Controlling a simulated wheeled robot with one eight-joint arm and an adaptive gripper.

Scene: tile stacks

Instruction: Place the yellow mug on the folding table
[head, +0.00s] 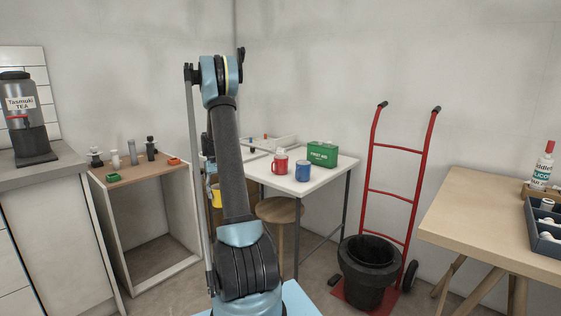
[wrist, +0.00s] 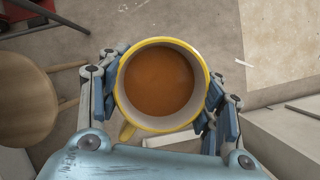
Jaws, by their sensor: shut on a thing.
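The yellow mug (wrist: 128,131) is held in my gripper (wrist: 160,92), whose fingers press on it from left and right. Seen from above, it holds brown liquid and its handle points to the lower left. In the head view the yellow mug (head: 217,196) shows partly behind my arm, left of the table and apart from it; most of my gripper is hidden there. The folding table (head: 284,182) has a white top and thin dark legs. On it stand a red mug (head: 280,165), a blue mug (head: 302,172) and a green first aid box (head: 322,154).
A round wooden stool (head: 279,211) stands at the table's front. A pale tray (head: 268,143) sits at the table's back. A red hand truck (head: 391,196) with a black bucket (head: 368,284) is to the right. An open cabinet (head: 188,220) is left of my arm.

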